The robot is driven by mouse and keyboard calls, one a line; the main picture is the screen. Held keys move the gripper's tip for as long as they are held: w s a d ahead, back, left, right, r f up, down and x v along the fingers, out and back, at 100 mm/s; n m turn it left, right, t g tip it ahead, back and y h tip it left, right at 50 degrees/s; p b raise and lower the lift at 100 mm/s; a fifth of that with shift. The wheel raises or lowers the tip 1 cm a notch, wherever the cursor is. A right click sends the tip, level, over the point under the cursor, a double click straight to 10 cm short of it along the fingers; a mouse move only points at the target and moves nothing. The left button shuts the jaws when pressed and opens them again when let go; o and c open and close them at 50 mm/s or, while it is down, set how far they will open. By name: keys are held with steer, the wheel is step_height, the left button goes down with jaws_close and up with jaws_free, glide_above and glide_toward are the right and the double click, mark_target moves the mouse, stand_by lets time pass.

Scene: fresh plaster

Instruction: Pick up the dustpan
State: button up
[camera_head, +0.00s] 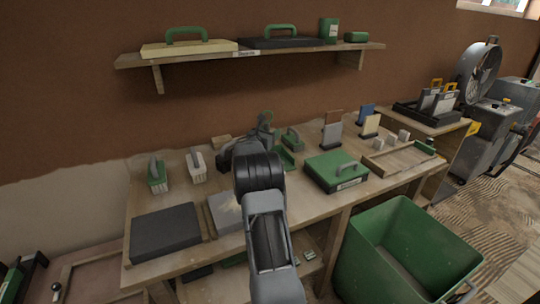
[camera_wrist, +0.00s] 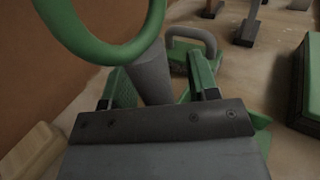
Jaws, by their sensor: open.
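The dustpan appears to be the green piece with a green ring (camera_wrist: 103,45) and a thick grey handle (camera_wrist: 150,78) in the wrist view. Part of its green pan (camera_wrist: 258,138) shows at the right, behind my gripper. In the head view its pan (camera_head: 286,158) lies on the workbench, partly hidden by my arm, and the ring (camera_head: 266,117) stands above. My gripper (camera_wrist: 163,88) is open, with one finger on each side of the grey handle. I cannot tell whether either finger touches it.
A green block with a grey handle (camera_head: 292,139) stands close behind the dustpan. A green case (camera_head: 336,171) lies to the right on the workbench (camera_head: 372,187). Two brushes (camera_head: 157,176) stand at the left. A shelf (camera_head: 250,55) hangs above; a green bin (camera_head: 400,255) stands in front.

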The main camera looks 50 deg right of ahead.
jaws_close()
stand_by(0.5)
